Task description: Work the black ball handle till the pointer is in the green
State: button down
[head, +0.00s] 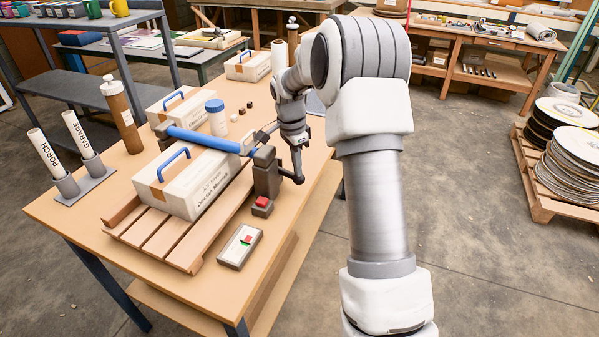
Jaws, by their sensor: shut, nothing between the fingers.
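The black ball handle (298,179) hangs at the lower end of a short dark arm on the right side of the dark press post (266,172). My gripper (296,143) is above the ball, close to the upper part of that arm; it looks shut and empty. I cannot tell whether it touches the arm. A grey gauge box (232,262) lies on the table in front of the press. Its white face shows a small green patch and a red patch; the pointer is too small to read against them.
A blue bar (200,138) runs left from the press over a white case (178,192) on a wooden pallet (152,240). A red button (262,202) sits at the post's foot. A brown bottle (122,118) and labelled tubes (46,154) stand at left.

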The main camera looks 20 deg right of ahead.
jog(key=a, duration=0.1)
jog(key=a+r, duration=0.1)
jog(key=a, duration=0.1)
jog(key=shift+s, duration=0.15)
notch_tip(320, 180, up, 17)
jog(key=a+p, duration=0.1)
jog(key=p, duration=0.1)
jog(key=shift+s+a+r, duration=0.15)
jog(key=shift+a+r, duration=0.05)
jog(key=shift+a, duration=0.15)
dwell(1.7)
